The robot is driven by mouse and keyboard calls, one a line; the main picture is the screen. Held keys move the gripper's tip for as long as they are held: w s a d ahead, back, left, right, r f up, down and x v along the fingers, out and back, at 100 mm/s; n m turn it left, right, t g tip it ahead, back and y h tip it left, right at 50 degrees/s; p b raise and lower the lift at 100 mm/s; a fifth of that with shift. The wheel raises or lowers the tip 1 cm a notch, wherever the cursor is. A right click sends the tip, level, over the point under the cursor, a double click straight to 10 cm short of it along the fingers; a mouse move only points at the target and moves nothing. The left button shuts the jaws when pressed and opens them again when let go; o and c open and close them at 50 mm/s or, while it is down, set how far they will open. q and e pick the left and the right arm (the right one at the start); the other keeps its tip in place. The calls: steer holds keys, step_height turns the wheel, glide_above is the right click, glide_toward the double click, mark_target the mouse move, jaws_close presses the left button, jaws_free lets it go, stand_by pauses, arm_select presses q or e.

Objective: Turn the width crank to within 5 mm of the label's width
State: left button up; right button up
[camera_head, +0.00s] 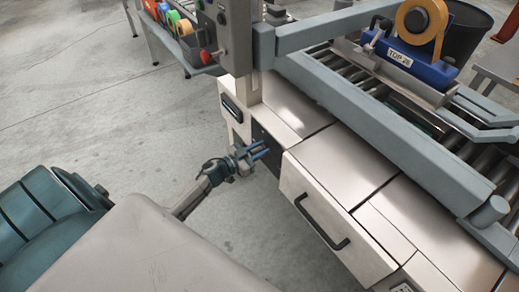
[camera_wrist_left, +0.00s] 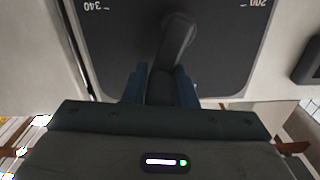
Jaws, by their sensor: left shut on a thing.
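The width crank (camera_wrist_left: 176,42) is a dark grey arm on a black dial plate (camera_wrist_left: 225,60) in the left wrist view. The plate carries the upside-down marks 340 at top left and 200 at top right. The crank's knob end lies between the blue fingers of my left gripper (camera_wrist_left: 161,88), which is shut on it. In the head view my left gripper (camera_head: 262,152) reaches the machine's near side, beside the drawer; the crank is hard to make out there. No label with a width can be read. My right gripper is not in view.
A drawer (camera_head: 324,214) with a black handle stands just right of my left gripper. A roller conveyor (camera_head: 345,75) with a blue tape head (camera_head: 412,68) is above it. A control box (camera_head: 228,35) with a red knob stands at the back. The floor at left is open.

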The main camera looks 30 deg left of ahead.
arm_select(q)
steer(key=shift+s+d+f+m, duration=0.1)
steer(key=shift+d+f+m, duration=0.1)
steer(key=shift+m, duration=0.1)
